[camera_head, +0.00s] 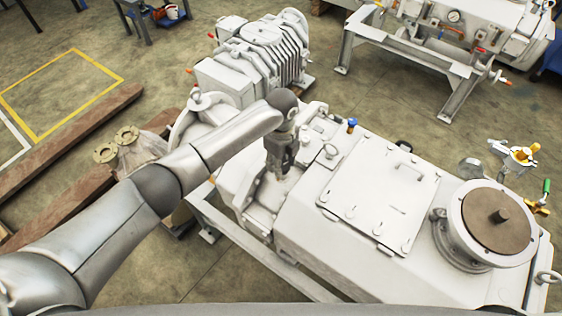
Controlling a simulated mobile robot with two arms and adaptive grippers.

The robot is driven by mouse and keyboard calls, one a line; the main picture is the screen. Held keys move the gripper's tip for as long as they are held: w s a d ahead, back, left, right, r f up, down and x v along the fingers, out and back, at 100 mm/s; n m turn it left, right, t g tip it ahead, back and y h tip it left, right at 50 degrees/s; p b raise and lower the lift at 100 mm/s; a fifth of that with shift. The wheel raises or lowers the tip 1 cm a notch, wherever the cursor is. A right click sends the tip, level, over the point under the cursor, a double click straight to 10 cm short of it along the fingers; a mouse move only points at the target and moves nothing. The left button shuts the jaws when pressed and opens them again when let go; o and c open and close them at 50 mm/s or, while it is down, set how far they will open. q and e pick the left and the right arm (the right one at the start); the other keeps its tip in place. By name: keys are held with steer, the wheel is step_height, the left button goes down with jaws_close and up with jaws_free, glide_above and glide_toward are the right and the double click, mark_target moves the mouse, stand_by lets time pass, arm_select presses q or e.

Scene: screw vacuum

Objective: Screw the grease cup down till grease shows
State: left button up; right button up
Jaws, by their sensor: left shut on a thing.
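My left arm comes in from the left and reaches over the pale grey vacuum machine (300,235). My left gripper (281,172) points down at the machine's near-left end, beside the housing. It is shut on a small part low between its fingers, which I take to be the grease cup; the fingers hide most of it. I cannot see its thread, its seat, or any grease. My right gripper is not in view.
A flat bolted cover with a handle (385,190) and a round flange with a brown disc (495,220) are on the machine's top. A blue-capped fitting (351,125) stands right of the gripper. A ribbed motor (260,60) is behind. Wooden beams (70,140) lie on the floor left.

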arm_select(q)
steer(key=m, duration=0.3)
steer(key=shift+w+d+m+b, duration=0.1)
steer(key=shift+m+b, duration=0.3)
steer(key=m+b, duration=0.1)
steer(key=m, duration=0.2)
steer(key=m+b, duration=0.1)
steer(key=m, duration=0.3)
steer(key=shift+d, duration=0.15)
steer(key=shift+m+b, duration=0.75)
steer(key=shift+m, duration=1.25)
steer(key=o, duration=1)
steer(key=shift+r, duration=0.1)
